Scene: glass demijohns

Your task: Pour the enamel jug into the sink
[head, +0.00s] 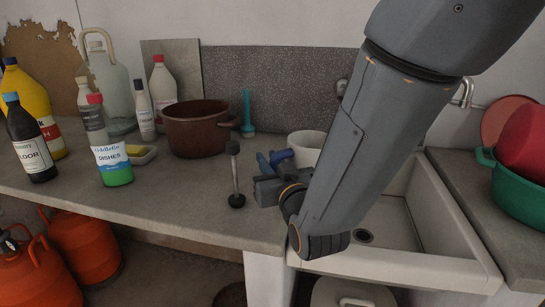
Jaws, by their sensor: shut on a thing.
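The enamel jug is the white vessel (308,142) near the middle of the head view, at the left edge of the sink. My arm hides its right side, and its lower part is also covered. My gripper (275,158), with blue fingers, is at the jug's left side and is shut on it. The jug looks roughly upright; whether it is clear of the counter I cannot tell. The white sink (400,262) lies to the right, with a dark drain in its floor. My arm covers its left part.
A slim upright rod (235,175) stands left of my gripper. A brown pot (192,130) and a blue brush (248,112) are behind it. Several bottles and a glass demijohn (113,90) fill the counter's left. A green basin (515,195) sits right of the sink. The counter front is clear.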

